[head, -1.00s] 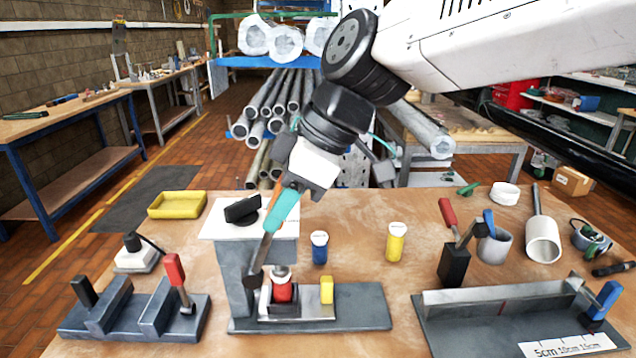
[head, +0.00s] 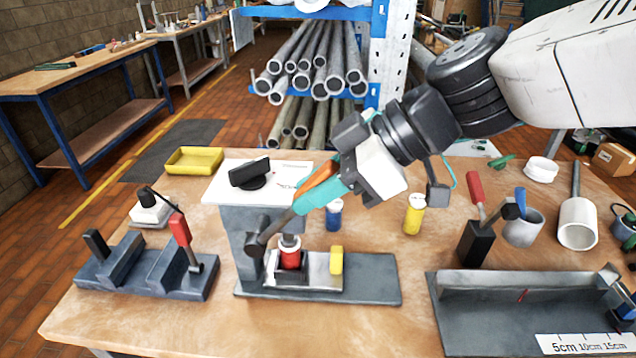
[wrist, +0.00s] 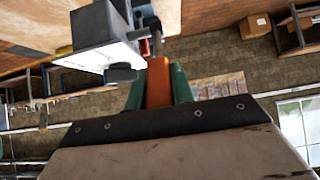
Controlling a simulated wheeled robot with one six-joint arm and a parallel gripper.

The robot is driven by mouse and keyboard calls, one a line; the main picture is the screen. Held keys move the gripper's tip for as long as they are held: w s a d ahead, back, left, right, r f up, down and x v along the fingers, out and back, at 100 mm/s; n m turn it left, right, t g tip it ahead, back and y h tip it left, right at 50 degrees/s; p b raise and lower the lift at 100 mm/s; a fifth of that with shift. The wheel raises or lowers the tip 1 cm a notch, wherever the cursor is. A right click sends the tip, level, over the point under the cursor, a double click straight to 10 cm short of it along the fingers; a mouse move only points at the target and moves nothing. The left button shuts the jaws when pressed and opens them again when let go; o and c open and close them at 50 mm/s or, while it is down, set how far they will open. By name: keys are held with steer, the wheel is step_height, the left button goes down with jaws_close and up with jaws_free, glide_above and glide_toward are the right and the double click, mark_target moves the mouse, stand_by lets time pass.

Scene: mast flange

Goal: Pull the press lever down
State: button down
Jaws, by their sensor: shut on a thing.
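The press stands on the bench, with a grey column (head: 240,228) and a flat grey base (head: 372,278). Its lever, a dark rod (head: 278,228), runs from a pivot on the column up to the right, tilted well off upright. My gripper (head: 312,198), with teal fingers, is shut on the lever's orange handle (head: 318,176). In the wrist view the orange handle (wrist: 158,85) sits between my green fingers. A red cylinder (head: 291,257) stands under the ram, and a yellow block (head: 336,260) is beside it. The handle is partly hidden by the fingers.
A blue-labelled jar (head: 333,216) and a yellow jar (head: 413,214) stand behind the base. A red-handled clamp (head: 180,232) is at left. A red-handled toggle (head: 476,190) and a grey fixture (head: 520,315) are at right. The front middle of the bench is clear.

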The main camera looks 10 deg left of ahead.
steer(key=shift+f, duration=0.1)
steer(key=c, duration=1.2)
jaws_free()
steer(key=shift+d, duration=0.1)
steer(key=v, duration=0.7)
steer(key=shift+d+r, duration=0.25)
steer(key=shift+r, duration=0.05)
